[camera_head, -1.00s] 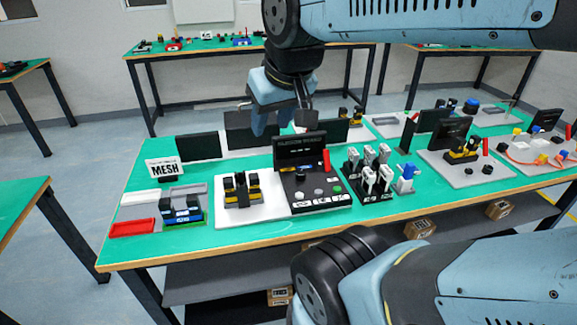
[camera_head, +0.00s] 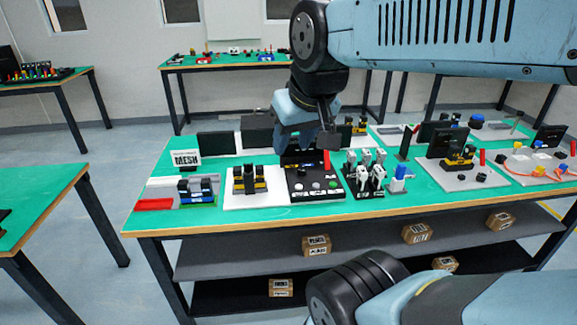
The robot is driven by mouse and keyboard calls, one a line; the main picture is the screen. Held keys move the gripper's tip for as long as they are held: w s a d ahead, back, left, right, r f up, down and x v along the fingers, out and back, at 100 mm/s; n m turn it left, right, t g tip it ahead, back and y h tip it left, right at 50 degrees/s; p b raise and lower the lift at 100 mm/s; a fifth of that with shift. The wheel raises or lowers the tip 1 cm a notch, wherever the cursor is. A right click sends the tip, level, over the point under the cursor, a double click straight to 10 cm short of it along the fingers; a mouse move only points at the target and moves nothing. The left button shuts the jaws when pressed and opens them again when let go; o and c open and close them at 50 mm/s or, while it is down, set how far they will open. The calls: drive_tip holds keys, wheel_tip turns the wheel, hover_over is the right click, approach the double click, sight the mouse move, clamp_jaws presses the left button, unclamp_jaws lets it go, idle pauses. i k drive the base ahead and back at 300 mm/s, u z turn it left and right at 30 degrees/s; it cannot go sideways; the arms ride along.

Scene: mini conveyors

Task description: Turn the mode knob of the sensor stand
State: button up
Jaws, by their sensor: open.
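A black control box (camera_head: 314,195) with several small knobs and buttons on its sloped face and a red lever (camera_head: 327,166) stands on the green table. Its upright screen (camera_head: 296,158) is mostly covered by my arm. I cannot tell for sure which unit is the sensor stand, or which small part is the mode knob. Another candidate is the grey-white board (camera_head: 452,180) to the right, with a dark screen and a black knob (camera_head: 479,177). My gripper (camera_head: 309,142) is open and points down in front of the screen, above the control box. Its fingertips are small and partly unclear.
A white board (camera_head: 240,202) with a black-yellow unit is left of the box. A black rack (camera_head: 368,190) of white tools is close on its right. Bare green table (camera_head: 420,203) runs along the front edge.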

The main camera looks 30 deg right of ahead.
sight(302, 169)
drive_tip(key=u, duration=1.35)
drive_tip(key=k, duration=1)
drive_tip(key=z, duration=1.6)
drive_tip(key=i, duration=1)
drive_tip(key=z, duration=0.05)
